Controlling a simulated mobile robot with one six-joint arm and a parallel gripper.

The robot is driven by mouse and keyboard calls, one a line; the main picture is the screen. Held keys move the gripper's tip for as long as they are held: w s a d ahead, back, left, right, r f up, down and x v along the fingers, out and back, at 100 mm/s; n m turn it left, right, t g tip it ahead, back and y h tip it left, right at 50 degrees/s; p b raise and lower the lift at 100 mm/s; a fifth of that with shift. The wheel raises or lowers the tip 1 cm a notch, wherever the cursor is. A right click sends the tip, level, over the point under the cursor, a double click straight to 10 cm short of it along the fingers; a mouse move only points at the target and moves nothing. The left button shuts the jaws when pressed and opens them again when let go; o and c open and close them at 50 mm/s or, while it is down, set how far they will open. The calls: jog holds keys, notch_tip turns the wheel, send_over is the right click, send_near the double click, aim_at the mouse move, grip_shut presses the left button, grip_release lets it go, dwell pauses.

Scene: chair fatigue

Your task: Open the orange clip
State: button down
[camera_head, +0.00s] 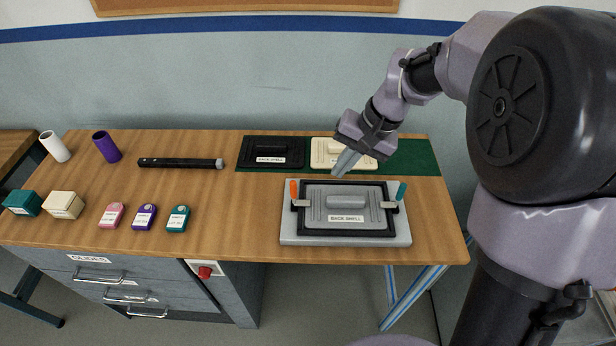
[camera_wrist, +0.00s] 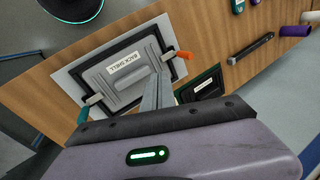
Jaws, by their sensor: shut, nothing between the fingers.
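The orange clip (camera_head: 294,189) stands at the left end of the grey fixture (camera_head: 290,235), with a pale metal bar at its foot reaching over the black frame. It also shows in the wrist view (camera_wrist: 184,54), pointing outward from the fixture. A grey back shell (camera_head: 345,197) lies inside the black frame. My gripper (camera_head: 338,172) is shut and empty. It hangs over the fixture's back edge, to the right of the orange clip and apart from it. In the wrist view my fingers (camera_wrist: 153,80) cover part of the fixture.
A teal clip (camera_head: 401,191) stands at the fixture's right end. Black (camera_head: 258,146) and cream (camera_head: 323,147) back shells lie behind on a green mat (camera_head: 410,158). A black bar (camera_head: 180,163) lies left. The wooden table between the small containers and the fixture is clear.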

jog(key=b, duration=0.4)
send_near(306, 205)
jog(key=shift+s+d+f, duration=0.1)
jog(key=shift+d+f, duration=0.3)
jog(key=shift+f, duration=0.25)
jog(key=a, duration=0.1)
jog(key=w+a, duration=0.1)
jog(key=a, duration=0.1)
jog(key=shift+a+f, duration=0.2)
jog(key=shift+f, duration=0.05)
jog(key=shift+a+r, duration=0.1)
jog(key=shift+a, duration=0.3)
